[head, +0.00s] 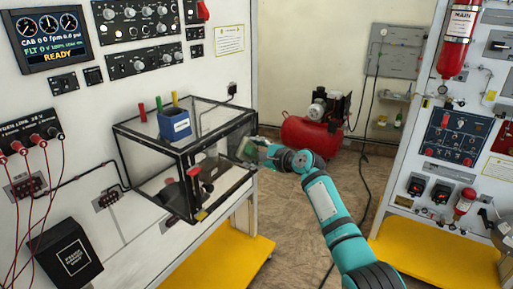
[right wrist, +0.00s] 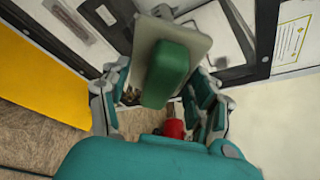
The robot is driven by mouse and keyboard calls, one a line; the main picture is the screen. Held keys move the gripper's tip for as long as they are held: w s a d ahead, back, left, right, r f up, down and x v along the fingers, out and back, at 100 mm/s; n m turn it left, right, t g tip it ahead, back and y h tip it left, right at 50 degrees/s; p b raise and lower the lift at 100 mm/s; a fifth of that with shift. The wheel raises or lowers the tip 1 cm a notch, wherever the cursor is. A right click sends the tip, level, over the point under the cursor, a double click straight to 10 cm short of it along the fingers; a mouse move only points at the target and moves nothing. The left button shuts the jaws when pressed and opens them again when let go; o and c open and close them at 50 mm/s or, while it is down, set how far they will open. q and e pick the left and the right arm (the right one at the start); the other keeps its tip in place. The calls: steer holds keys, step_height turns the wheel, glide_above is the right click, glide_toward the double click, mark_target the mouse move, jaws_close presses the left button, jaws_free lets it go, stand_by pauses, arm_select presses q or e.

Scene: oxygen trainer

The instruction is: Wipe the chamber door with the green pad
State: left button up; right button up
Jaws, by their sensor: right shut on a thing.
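The chamber (head: 150,148) is a clear box with black frame edges, fixed to the white panel wall. Its front right side, with a clear pane (head: 222,165), faces my right arm. My right gripper (head: 256,153) is at the right edge of the chamber. It is shut on the green pad (right wrist: 168,72), a green block with a pale flat face on its far side. In the head view the pad shows small and partly hidden by the gripper. I cannot tell whether the pad touches the pane. My left gripper is not in view.
A blue cup (head: 174,124) with coloured markers stands on the chamber's top. Red-handled parts (head: 195,178) show inside the chamber. A red compressor (head: 310,132) stands on the floor behind my arm. Yellow platforms (head: 225,265) lie below the panels. The floor between them is mostly clear.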

mark_target(242, 157)
steer(key=shift+s+a+r+p, duration=0.2)
steer(key=shift+s+a+p, duration=0.6)
steer(key=shift+p, duration=0.6)
steer(key=shift+s+a+f, duration=0.1)
steer(key=shift+s, duration=0.25)
steer(key=shift+s+a+p, duration=0.4)
steer(key=shift+s+p, duration=0.15)
steer(key=shift+p, duration=0.3)
steer(key=shift+s+a+f, duration=0.1)
steer(key=shift+s+a, duration=0.1)
steer(key=shift+s, duration=0.1)
steer(key=shift+s+a, duration=0.75)
steer(key=shift+s, duration=0.3)
steer(key=shift+s+a, duration=0.7)
steer(key=shift+s, duration=0.3)
steer(key=shift+s+d, duration=0.2)
steer(key=shift+d, duration=0.2)
steer(key=shift+s+d, duration=0.75)
steer(key=shift+d, duration=0.3)
steer(key=shift+s+d, duration=0.75)
steer(key=shift+d, duration=0.25)
